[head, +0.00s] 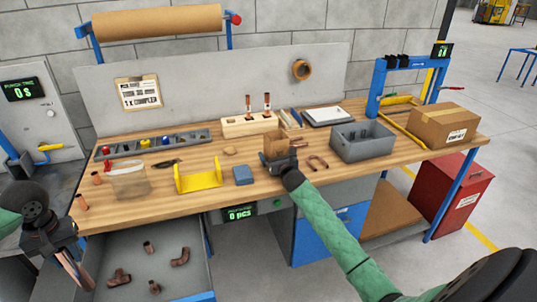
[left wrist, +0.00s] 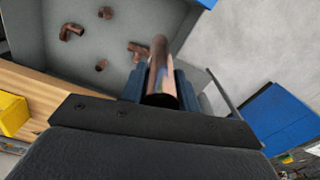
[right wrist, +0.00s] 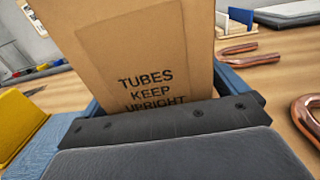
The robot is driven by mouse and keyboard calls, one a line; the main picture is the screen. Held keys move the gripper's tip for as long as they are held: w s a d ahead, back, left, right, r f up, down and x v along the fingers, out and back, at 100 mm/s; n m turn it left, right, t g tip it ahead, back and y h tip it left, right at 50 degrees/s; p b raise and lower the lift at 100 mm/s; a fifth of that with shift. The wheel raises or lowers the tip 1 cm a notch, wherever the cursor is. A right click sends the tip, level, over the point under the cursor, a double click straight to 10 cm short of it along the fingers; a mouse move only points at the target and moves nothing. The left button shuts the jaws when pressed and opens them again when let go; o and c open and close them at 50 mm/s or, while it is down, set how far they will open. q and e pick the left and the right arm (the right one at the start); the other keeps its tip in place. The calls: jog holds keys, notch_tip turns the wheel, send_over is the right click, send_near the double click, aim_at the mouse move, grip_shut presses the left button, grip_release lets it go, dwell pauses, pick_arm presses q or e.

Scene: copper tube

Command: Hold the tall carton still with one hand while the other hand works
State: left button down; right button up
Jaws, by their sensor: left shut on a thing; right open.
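The tall carton (head: 275,145), brown and marked "TUBES KEEP UPRIGHT", stands on the workbench (head: 215,205); its printed face fills the middle of the right wrist view (right wrist: 150,60). My right gripper (head: 281,160) is open at the carton, with a blue finger on each side of its lower part in the right wrist view (right wrist: 165,95). Any contact is unclear. My left gripper (head: 62,252) is shut on a copper tube (left wrist: 161,72), held at the left side of the open drawer (head: 185,265). The carton's inside is hidden.
Several copper fittings (head: 180,257) lie in the drawer. Near the carton are a blue block (head: 243,175), a yellow cradle (head: 198,177), copper U-bends (head: 318,163) and a grey bin (head: 362,142). A wooden rack (head: 245,126) stands behind.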

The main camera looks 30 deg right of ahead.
jog(key=s, duration=0.3)
jog(key=s+a, duration=0.1)
jog(key=s, duration=0.3)
jog(key=s+a, duration=0.1)
jog(key=s, duration=0.3)
jog(key=shift+s, duration=0.1)
